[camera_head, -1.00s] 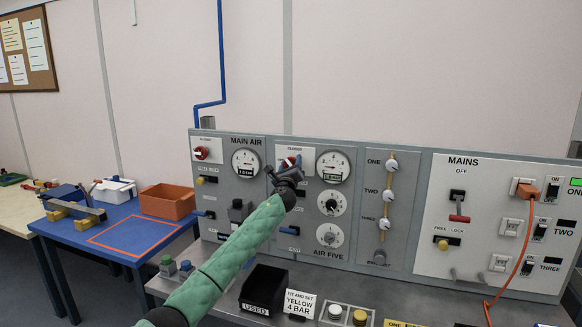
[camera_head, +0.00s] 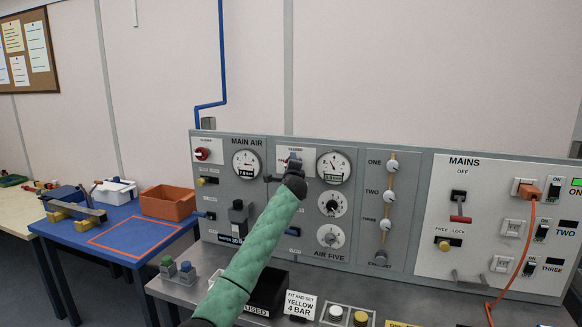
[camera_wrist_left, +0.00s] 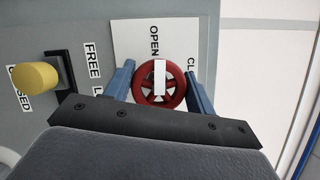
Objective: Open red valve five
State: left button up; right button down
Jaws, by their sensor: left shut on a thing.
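The red valve (camera_wrist_left: 161,99) is a round spoked handwheel with a white bar across its middle, in the left wrist view. It sits on a white plate marked OPEN and CLOSED. My left gripper (camera_wrist_left: 161,86) is shut on it, with one blue finger on each side of its rim. In the head view my left gripper (camera_head: 290,164) is at the AIR FIVE panel (camera_head: 322,239) and hides most of the valve. The white bar lies along the line from wrist to panel top in the wrist view. My right gripper is not in view.
A yellow knob (camera_wrist_left: 36,78) stands beside the valve in the wrist view. Gauges (camera_head: 333,167) sit right of it, and another red valve (camera_head: 202,154) on MAIN AIR at left. A black bin (camera_head: 268,289) is below my arm.

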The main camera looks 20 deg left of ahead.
pick_arm(q)
jog(key=shift+a+n, duration=0.1)
jog(key=shift+n, duration=0.4)
jog(key=o, duration=0.9)
jog(key=shift+o, duration=0.4)
jog(key=b+v, duration=0.3)
jog(key=v, duration=0.4)
jog(key=shift+s, duration=0.4)
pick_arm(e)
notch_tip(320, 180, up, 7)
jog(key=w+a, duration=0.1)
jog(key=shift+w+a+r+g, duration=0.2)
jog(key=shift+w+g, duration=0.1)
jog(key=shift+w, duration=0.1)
